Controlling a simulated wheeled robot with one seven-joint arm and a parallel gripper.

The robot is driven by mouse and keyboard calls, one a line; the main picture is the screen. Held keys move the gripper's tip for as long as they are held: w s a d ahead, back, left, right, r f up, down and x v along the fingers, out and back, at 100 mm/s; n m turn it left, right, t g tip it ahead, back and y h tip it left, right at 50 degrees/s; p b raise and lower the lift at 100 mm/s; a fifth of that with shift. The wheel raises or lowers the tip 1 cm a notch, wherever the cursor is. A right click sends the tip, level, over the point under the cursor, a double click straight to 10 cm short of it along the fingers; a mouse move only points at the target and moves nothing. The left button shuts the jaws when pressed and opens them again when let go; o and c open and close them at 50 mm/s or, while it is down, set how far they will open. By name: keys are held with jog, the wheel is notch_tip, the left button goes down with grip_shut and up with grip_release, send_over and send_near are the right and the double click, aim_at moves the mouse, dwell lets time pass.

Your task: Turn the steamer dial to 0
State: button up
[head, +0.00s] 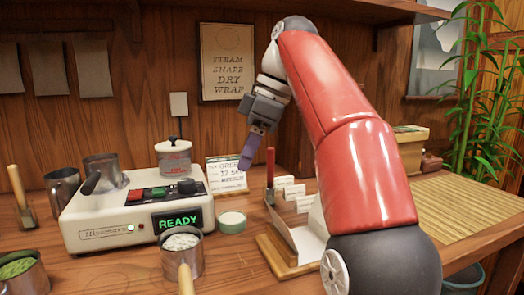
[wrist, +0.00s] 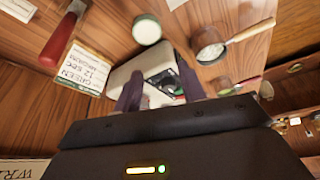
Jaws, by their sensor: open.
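The white steamer (head: 105,215) stands on the counter at left in the head view. Its lit display (head: 178,220) reads READY in green. My gripper (head: 245,163) is open and empty, raised above the counter to the right of the steamer and apart from the dial. In the wrist view, the steamer (wrist: 128,72) lies beyond and between the two purple fingers (wrist: 160,95), which partly hide it.
A lidded pot (head: 174,158) and metal cups (head: 62,188) stand by the steamer. A green tin (head: 231,222), an order card (head: 226,178) and a handled cup of pale pieces (head: 182,256) are close by. A wooden card rack (head: 285,253) stands to the right.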

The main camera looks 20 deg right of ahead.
jog(key=shift+s+d, duration=0.2)
jog(key=shift+d, duration=0.35)
jog(key=shift+s+d, duration=0.2)
jog(key=shift+d, duration=0.35)
jog(key=shift+s, duration=0.1)
